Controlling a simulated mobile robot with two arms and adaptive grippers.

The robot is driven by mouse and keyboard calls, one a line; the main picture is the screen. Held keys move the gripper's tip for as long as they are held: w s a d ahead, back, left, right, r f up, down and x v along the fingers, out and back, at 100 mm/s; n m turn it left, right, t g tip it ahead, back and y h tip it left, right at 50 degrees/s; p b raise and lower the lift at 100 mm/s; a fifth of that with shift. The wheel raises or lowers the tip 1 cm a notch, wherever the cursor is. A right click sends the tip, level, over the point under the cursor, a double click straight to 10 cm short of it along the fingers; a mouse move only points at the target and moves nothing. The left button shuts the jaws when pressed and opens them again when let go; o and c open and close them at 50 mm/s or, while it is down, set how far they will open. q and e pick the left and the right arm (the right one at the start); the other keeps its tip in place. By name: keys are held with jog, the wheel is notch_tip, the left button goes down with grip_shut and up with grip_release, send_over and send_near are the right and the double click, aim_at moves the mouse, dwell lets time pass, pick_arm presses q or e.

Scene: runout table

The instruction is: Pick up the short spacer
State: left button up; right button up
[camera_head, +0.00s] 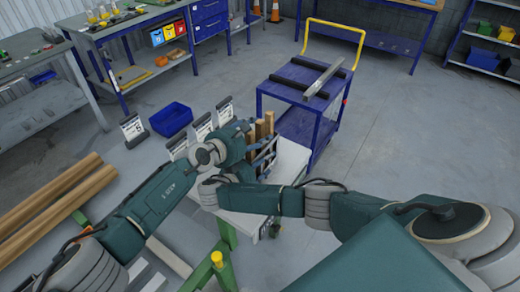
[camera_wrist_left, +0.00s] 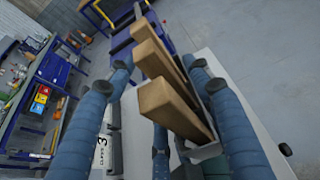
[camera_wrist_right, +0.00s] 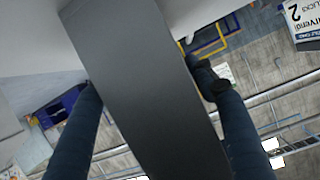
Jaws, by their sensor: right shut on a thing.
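Several wooden blocks (camera_head: 262,127) stand beside my left gripper (camera_head: 264,152); I cannot tell which piece is the short spacer. In the left wrist view, three blocks of different heights (camera_wrist_left: 170,108) lie between the spread fingers of my left gripper (camera_wrist_left: 160,67). The right finger is close to the nearest block, and a gap shows on the left side. My right gripper (camera_wrist_right: 145,80) is shut on a long dark grey slab (camera_wrist_right: 150,120), seen very close in the right wrist view. In the head view the right hand is mostly hidden behind the arms.
A white-topped table (camera_head: 290,165) lies under the hands. A blue cart (camera_head: 325,130) with a grey bar (camera_head: 324,80) stands behind it. Number signs (camera_head: 132,130) and a blue bin (camera_head: 171,119) are at the left. Long wooden beams (camera_head: 50,205) lie at the lower left.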

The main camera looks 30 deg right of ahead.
pick_arm(q)
grip_shut()
pick_arm(e)
jog(key=shift+f, duration=0.1)
pick_arm(q)
notch_tip(320, 180, up, 10)
dwell(0.6)
jog(key=shift+w, duration=0.1)
pick_arm(e)
jog(key=o, duration=1.4)
jog(key=shift+c, duration=0.2)
